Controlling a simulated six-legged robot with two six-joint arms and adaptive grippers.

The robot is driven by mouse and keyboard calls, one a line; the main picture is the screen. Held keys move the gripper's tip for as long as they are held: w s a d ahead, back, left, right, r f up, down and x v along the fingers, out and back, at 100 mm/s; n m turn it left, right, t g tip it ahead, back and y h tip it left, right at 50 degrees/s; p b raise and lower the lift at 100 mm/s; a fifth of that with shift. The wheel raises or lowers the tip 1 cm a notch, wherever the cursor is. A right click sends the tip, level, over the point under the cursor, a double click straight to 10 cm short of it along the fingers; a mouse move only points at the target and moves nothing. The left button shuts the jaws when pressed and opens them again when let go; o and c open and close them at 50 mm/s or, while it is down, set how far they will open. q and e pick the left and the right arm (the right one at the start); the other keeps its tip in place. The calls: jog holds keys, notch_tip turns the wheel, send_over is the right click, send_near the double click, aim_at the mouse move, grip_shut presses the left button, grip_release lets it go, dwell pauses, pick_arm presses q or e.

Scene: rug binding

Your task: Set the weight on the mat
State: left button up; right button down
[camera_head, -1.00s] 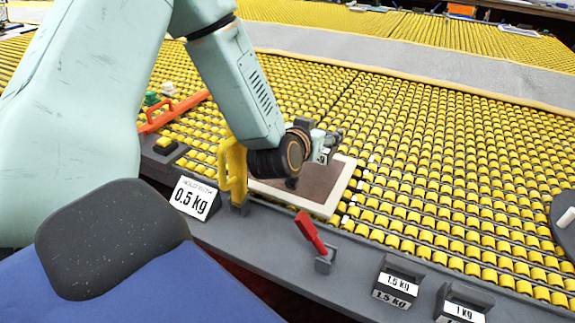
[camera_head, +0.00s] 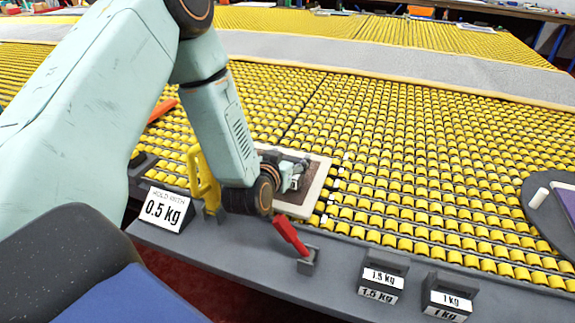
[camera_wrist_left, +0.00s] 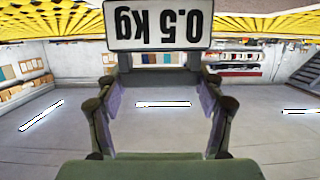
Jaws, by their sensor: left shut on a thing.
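My left gripper (camera_head: 290,172) is over the mat (camera_head: 317,178), a brown piece with a cream border lying on the yellow rollers. The gripper is shut on the 0.5 kg weight (camera_head: 297,183), whose pale label shows small in the head view. In the left wrist view the weight's label (camera_wrist_left: 156,25) reads 0.5 kg upside down, past the fingers (camera_wrist_left: 160,100). My arm hides part of the mat. Whether the weight touches the mat cannot be told. My right gripper is not in view.
A sign reading 0.5 kg (camera_head: 166,208), a yellow handle (camera_head: 203,180) and a red lever (camera_head: 289,235) stand along the grey front rail. The 1.5 kg (camera_head: 383,280) and 1 kg (camera_head: 447,300) weights sit further right.

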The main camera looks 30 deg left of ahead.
pick_arm(q)
jog(key=shift+w+f, duration=0.1)
jog(key=shift+f, duration=0.6)
jog(key=shift+w+d+f, duration=0.1)
jog(key=shift+d, duration=0.2)
jog(key=shift+a, duration=0.2)
jog(key=o, duration=1.3)
jog(key=shift+s+f, duration=0.1)
jog(key=shift+s, duration=0.1)
jog(key=shift+c, duration=0.2)
jog(key=o, duration=0.4)
jog(key=shift+w+d, duration=0.15)
jog(key=shift+c, duration=0.2)
